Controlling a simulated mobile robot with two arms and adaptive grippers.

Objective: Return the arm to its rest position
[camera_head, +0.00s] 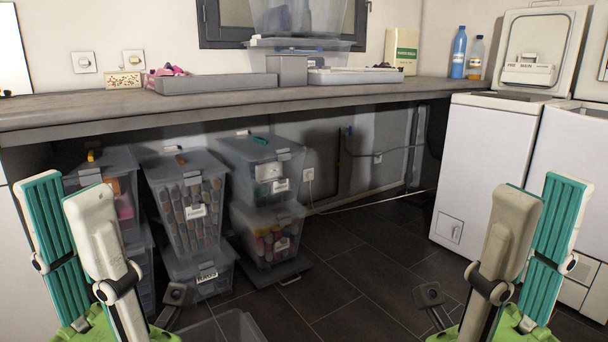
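My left gripper (64,188) is at the lower left of the head view, pointing up, with its fingers apart and a teal pad showing on the outer finger. Nothing is between its fingers. My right gripper (543,188) is at the lower right in a near mirror pose, also with its fingers apart and empty. Both are in front of the counter and touch nothing that I can see. The rest of both arms is mostly out of view.
A long grey counter (120,105) crosses the back, with trays and bottles on it. Stacked clear bins (262,170) stand beneath it at left. Dark tiled floor (350,260) is clear in the middle.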

